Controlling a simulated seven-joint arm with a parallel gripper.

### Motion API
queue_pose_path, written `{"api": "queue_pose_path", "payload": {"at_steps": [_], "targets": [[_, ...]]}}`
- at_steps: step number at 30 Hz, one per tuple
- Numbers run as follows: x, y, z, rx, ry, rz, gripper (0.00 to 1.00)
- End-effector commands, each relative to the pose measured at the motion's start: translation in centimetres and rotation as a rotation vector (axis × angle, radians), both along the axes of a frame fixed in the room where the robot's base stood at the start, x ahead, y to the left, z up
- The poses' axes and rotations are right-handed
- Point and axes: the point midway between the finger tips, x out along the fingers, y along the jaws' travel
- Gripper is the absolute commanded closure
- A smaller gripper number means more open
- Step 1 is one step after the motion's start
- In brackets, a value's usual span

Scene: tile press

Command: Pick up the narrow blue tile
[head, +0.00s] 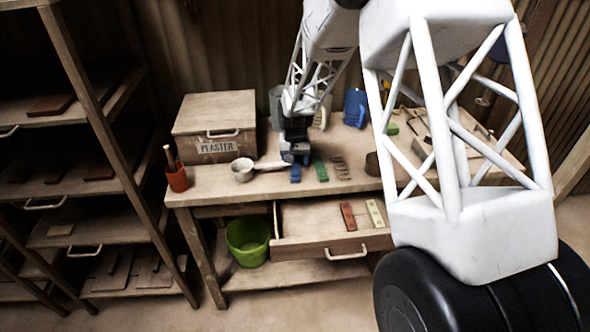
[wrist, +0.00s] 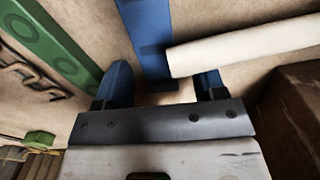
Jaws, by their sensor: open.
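The narrow blue tile (head: 295,175) lies on the workbench, just in front of my gripper (head: 297,160). In the wrist view the blue tile (wrist: 147,30) runs up from between the blue fingers of my gripper (wrist: 162,82), nearer the left finger. The fingers are apart, with the tile's near end between them in the picture. I cannot tell how far above the bench they are. The end of a pale rod-like handle (wrist: 245,43) meets or overlaps the tile's right edge, in front of the right finger.
A green tile (head: 320,169) lies right of the blue one, with a chain-like piece (head: 341,168) beyond. The open drawer (head: 315,246) below holds a red tile (head: 348,216) and a cream tile (head: 375,213).

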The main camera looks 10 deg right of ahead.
Motion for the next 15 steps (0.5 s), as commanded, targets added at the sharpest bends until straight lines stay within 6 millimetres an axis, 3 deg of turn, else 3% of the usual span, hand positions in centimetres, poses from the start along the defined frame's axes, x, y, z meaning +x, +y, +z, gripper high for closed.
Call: {"api": "queue_pose_path", "payload": {"at_steps": [6,15], "targets": [[0.0,0.0,0.02,0.0,0.0,0.0,0.38],[0.0,0.0,0.02,0.0,0.0,0.0,0.84]]}}
